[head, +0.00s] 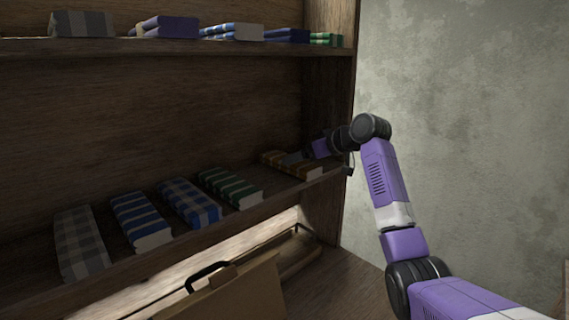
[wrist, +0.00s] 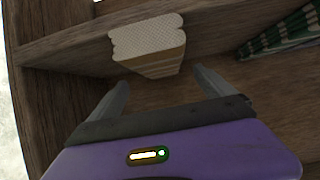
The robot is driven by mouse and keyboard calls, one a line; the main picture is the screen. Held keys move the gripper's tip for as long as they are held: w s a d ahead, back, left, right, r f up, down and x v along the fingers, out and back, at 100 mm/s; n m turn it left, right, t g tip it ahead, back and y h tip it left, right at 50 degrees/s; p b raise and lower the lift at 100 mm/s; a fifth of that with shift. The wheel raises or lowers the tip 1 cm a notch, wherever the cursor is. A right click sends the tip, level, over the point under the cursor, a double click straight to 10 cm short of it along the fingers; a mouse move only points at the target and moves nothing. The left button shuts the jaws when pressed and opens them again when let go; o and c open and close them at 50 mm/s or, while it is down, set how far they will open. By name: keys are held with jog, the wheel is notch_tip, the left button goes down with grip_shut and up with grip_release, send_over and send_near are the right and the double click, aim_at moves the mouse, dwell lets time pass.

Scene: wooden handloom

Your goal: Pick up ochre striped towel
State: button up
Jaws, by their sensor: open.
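The ochre striped towel (head: 272,157) lies folded at the right end of the lower shelf in the head view. In the wrist view its pale folded end (wrist: 148,42) faces the camera, with ochre bands below. My gripper (wrist: 160,77) is open and empty, one finger on each side. The towel lies just ahead of the fingertips, roughly between their lines. In the head view my gripper (head: 300,157) is over the towel's right part and hides some of it; contact cannot be told.
A green striped towel (head: 230,187) lies left of the ochre one, followed by blue and grey towels (head: 80,240). The upper shelf (head: 180,47) holds several towels. The cabinet's side wall (head: 328,100) is close on the right. A handled case (head: 235,290) stands below.

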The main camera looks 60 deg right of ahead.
jog(key=p+x, duration=0.2)
jog(key=x, duration=0.4)
jog(key=shift+w+a+f, duration=0.1)
jog(key=shift+w, duration=0.3)
jog(key=c, duration=1.5)
jog(key=shift+c, duration=0.2)
jog(key=shift+s+r, duration=0.1)
jog(key=shift+r, duration=0.1)
